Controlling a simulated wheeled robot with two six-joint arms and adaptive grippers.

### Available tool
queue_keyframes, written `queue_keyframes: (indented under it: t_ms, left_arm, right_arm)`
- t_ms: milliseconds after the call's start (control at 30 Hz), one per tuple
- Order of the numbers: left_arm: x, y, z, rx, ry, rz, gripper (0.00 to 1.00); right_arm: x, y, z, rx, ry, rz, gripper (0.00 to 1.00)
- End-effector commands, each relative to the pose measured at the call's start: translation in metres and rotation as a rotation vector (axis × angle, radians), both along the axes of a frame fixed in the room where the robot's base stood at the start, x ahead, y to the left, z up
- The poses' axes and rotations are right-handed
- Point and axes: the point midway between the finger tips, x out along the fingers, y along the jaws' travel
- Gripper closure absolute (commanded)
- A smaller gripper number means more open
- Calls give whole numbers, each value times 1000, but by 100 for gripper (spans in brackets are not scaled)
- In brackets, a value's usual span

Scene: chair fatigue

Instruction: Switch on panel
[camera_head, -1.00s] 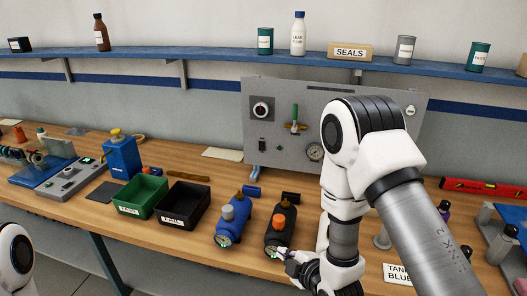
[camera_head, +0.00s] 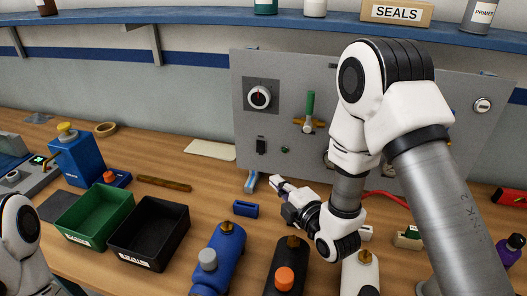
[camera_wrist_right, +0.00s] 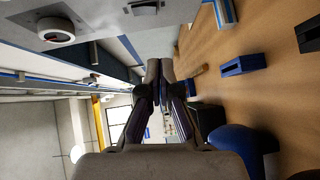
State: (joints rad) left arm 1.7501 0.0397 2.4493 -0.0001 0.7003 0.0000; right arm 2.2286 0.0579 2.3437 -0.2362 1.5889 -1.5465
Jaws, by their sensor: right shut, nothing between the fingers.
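The grey panel (camera_head: 245,120) stands at the back of the bench. It carries a round dial knob (camera_head: 259,97) with a red mark, a black switch (camera_head: 261,146), a small green lamp or button (camera_head: 285,150) and a green-handled valve (camera_head: 310,108). My right arm hides much of the panel's middle. My right gripper (camera_head: 276,183) is shut and empty, in front of the panel and below the black switch. In the right wrist view, its closed fingers (camera_wrist_right: 160,72) point away from the camera; the knob (camera_wrist_right: 57,30) and switch (camera_wrist_right: 145,7) show at top left. My left gripper is out of view.
Green (camera_head: 95,217) and black (camera_head: 150,232) bins stand at left. A small blue block (camera_head: 246,209) lies below the panel.

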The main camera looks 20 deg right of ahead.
Motion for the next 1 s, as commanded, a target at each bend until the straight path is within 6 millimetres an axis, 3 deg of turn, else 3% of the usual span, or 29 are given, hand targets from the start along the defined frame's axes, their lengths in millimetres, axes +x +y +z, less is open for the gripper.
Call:
queue_keyframes:
  t_ms: [433,867,1000]
  left_arm:
    - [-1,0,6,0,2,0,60]
    - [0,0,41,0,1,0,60]
    - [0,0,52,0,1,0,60]
  right_arm:
    - [10,2,2,-1,0,2,100]
    - [96,19,-4,0,-2,1,100]
    - [117,6,-8,2,1,-3,100]
